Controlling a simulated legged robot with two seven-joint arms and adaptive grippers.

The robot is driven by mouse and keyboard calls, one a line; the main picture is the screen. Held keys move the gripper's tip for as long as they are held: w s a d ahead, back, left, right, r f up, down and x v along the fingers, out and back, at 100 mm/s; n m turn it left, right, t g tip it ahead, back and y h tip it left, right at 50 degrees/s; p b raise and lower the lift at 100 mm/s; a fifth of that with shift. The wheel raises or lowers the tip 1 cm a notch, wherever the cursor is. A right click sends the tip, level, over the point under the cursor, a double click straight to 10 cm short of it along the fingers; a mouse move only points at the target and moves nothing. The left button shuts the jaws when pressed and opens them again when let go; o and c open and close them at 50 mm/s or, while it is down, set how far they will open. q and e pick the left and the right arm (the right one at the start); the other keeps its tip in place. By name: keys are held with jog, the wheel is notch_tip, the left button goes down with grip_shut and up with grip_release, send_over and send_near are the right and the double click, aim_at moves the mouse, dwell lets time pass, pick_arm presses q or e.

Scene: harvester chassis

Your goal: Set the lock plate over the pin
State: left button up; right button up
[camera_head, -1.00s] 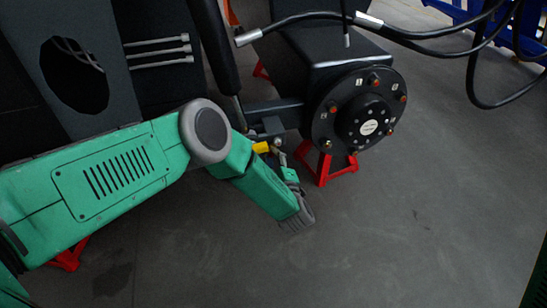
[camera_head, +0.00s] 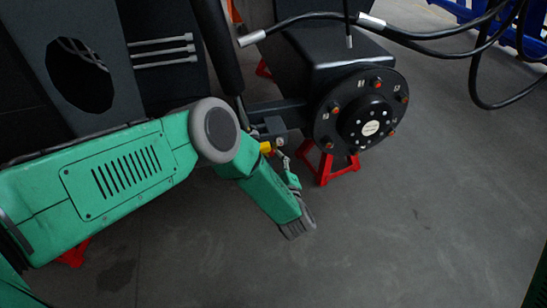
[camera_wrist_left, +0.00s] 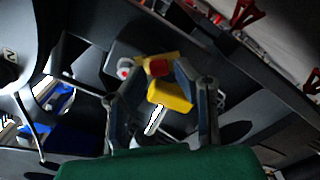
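My left gripper (camera_wrist_left: 160,70) shows in the left wrist view, its two fingers closing in from both sides on a yellow piece (camera_wrist_left: 171,97), which I take to be the lock plate. A red end (camera_wrist_left: 157,67) shows between the fingertips. A grey bracket (camera_wrist_left: 125,63) with a round red-and-white end lies just beyond, to the left. In the head view the yellow piece (camera_head: 266,147) is beside the grey bracket (camera_head: 272,126), left of the hub. The pin cannot be made out clearly, nor whether the plate touches it. My right gripper is in neither view.
A black round hub (camera_head: 354,112) with orange-tipped studs is close on the right. A red stand (camera_head: 340,165) is below it. Black hoses (camera_head: 420,38) hang at the upper right. The grey floor (camera_head: 420,220) at the lower right is clear.

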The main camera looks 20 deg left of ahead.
pick_arm(q)
jog(key=v, duration=1)
jog(key=shift+s+d, duration=0.2)
jog(key=shift+d, duration=0.05)
jog(key=shift+f, duration=0.1)
jog(key=shift+c, duration=0.4)
